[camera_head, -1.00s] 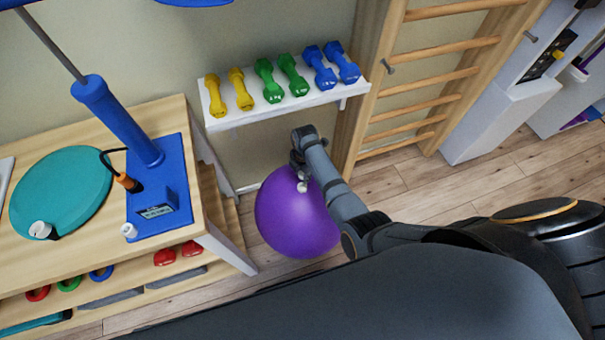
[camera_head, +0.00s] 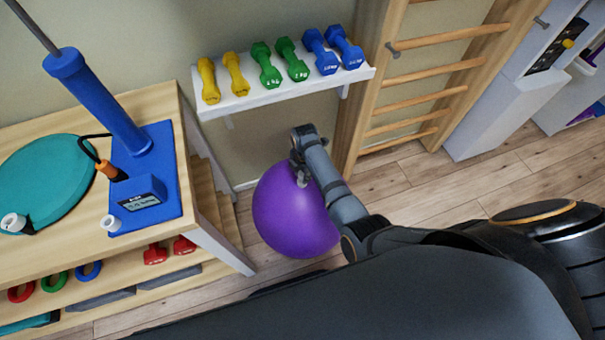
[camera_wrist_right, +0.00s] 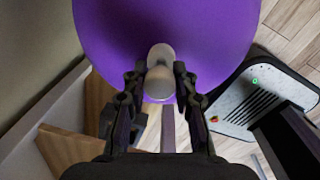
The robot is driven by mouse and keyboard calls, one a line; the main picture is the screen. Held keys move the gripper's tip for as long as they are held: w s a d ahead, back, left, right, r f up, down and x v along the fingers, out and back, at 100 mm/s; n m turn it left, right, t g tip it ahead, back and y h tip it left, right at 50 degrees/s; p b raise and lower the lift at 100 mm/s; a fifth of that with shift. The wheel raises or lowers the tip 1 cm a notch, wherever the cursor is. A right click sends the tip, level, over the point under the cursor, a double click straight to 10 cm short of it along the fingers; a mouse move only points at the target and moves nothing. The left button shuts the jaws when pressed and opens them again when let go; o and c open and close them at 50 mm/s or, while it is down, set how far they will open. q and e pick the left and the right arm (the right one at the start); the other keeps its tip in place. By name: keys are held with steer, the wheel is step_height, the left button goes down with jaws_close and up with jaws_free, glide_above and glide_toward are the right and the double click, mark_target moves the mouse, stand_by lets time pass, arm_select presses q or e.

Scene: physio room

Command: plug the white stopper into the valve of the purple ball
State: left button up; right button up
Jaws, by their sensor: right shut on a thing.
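The purple ball (camera_head: 293,222) rests on the floor below the dumbbell shelf, and its surface fills the top of the right wrist view (camera_wrist_right: 205,30). My right gripper (camera_head: 301,180) is at the ball's upper side. In the right wrist view my right gripper (camera_wrist_right: 159,80) is shut on the pale stopper (camera_wrist_right: 160,62), which points towards the ball. I cannot tell whether the stopper touches the ball. The valve is not visible. My left gripper is not in view.
A wooden table (camera_head: 60,255) at the left carries a blue pump (camera_head: 145,185), a teal disc (camera_head: 45,185) and small white parts. A white shelf (camera_head: 285,95) with several dumbbells is above the ball. Wall bars (camera_head: 425,75) stand to the right. Wooden floor is clear beyond my arm.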

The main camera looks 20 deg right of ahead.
steer(key=shift+f+b, duration=0.4)
steer(key=shift+f, duration=0.4)
steer(key=shift+s+f, duration=0.2)
steer(key=shift+f, duration=0.1)
stand_by(0.3)
steer(key=shift+w+r+p, duration=0.1)
steer(key=shift+r+p, duration=0.25)
steer(key=shift+p, duration=0.15)
steer(key=shift+w+r+p, duration=0.1)
steer(key=shift+r+p, duration=0.3)
jaws_close()
steer(key=shift+r, duration=0.1)
